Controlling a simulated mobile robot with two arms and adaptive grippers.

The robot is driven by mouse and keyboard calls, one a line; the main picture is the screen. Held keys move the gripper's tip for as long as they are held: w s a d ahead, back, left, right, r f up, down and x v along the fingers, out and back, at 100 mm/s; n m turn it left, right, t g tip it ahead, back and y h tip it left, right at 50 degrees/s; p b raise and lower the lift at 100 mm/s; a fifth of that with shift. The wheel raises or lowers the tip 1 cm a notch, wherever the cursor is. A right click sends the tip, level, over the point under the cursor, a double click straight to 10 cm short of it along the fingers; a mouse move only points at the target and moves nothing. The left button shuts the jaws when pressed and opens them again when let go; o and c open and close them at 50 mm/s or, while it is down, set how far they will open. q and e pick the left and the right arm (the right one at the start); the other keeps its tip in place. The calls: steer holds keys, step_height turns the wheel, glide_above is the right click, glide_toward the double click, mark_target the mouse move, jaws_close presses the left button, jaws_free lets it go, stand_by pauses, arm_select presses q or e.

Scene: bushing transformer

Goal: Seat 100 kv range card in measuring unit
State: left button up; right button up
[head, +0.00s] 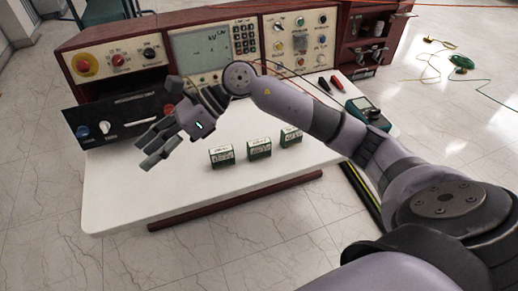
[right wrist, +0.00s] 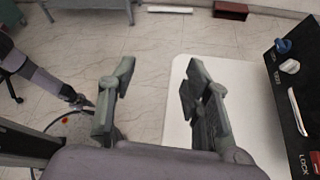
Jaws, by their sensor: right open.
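My right gripper (head: 148,147) is open and empty in front of this panel. What seems my left gripper (right wrist: 75,98) is small and unclear.
A red-framed console (head: 205,50) with a display, keypad and knobs stands along the table's back. A teal handheld meter (head: 368,112) and red and black probes (head: 330,84) lie at the table's right. Cables cross the floor at right. The table's front left is clear.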

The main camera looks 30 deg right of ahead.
steer(key=w+d+f+n+h, duration=0.25)
steer(key=d+h, duration=0.35)
steer(key=d, duration=0.6)
steer(key=r+m+g+h, duration=0.1)
steer(key=r+m+h, duration=0.1)
steer(key=h, duration=0.5)
glide_above(259, 142)
steer(key=s, duration=0.1)
step_height(259, 142, down, 12)
steer(key=shift+d+r+p, duration=0.1)
steer(key=shift+p, duration=0.2)
steer(key=shift+w+f+p, duration=0.15)
steer(key=shift+f, duration=0.75)
steer(key=shift+w+f+p, duration=0.15)
steer(key=shift+w+f, duration=0.05)
steer(key=shift+f, duration=0.7)
steer(key=shift+w+f+p, duration=0.15)
steer(key=shift+f, duration=0.75)
jaws_close()
